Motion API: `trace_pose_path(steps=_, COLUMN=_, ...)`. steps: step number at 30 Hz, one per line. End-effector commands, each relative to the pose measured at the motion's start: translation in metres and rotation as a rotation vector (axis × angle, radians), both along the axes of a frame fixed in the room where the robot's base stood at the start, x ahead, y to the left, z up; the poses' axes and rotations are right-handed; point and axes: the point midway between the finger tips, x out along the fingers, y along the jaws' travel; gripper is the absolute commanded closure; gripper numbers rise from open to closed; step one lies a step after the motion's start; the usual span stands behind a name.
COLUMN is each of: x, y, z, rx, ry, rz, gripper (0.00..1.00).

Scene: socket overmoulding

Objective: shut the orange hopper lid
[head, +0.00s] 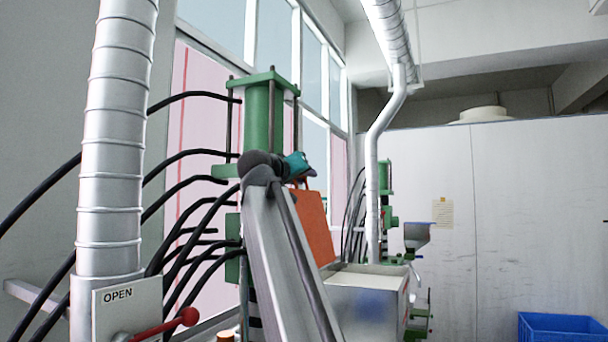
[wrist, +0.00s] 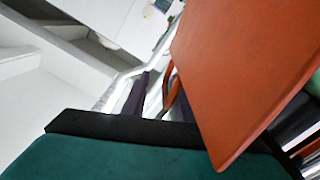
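The orange hopper lid (head: 312,228) stands raised and tilted at the rear left of the pale hopper box (head: 368,309). It fills much of the right of the wrist view (wrist: 245,70). A thin orange loop handle (wrist: 171,92) shows beside its left edge. My teal gripper (head: 304,178) is at the lid's top edge in the head view. In the wrist view my two dark fingers (wrist: 160,100) stand apart, with the handle showing in or behind the gap. I cannot tell whether they touch it. My arm hides part of the hopper's left side.
A green press (head: 263,115) with several black hoses stands behind my arm. A silver duct (head: 112,150) and a panel marked OPEN with a red lever (head: 187,317) are at the left. A blue crate (head: 560,328) is at the lower right.

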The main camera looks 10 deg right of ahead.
Motion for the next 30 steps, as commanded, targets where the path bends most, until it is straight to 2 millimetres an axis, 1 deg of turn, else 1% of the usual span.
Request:
trace_pose_path(steps=8, x=0.001, y=-0.0002, z=-0.0002, rx=0.001, ry=-0.001, rz=0.001, gripper=0.74)
trace_pose_path(steps=9, x=0.0009, y=-0.0001, z=-0.0001, rx=0.001, ry=-0.001, rz=0.001, gripper=0.75)
trace_pose_path(steps=13, x=0.0009, y=0.0002, z=0.0, rx=0.001, ry=-0.001, rz=0.001, gripper=0.97)
trace_pose_path(steps=14, x=0.0009, y=0.0002, z=0.0, rx=0.001, ry=-0.001, rz=0.001, gripper=1.0)
trace_pose_path(steps=24, x=-0.0001, y=0.0002, z=0.0003, rx=0.004, ry=-0.004, rz=0.003, gripper=1.0)
trace_pose_path(steps=30, x=-0.0058, y=-0.0043, z=0.0014, rx=0.032, ry=-0.025, rz=0.006, gripper=1.0)
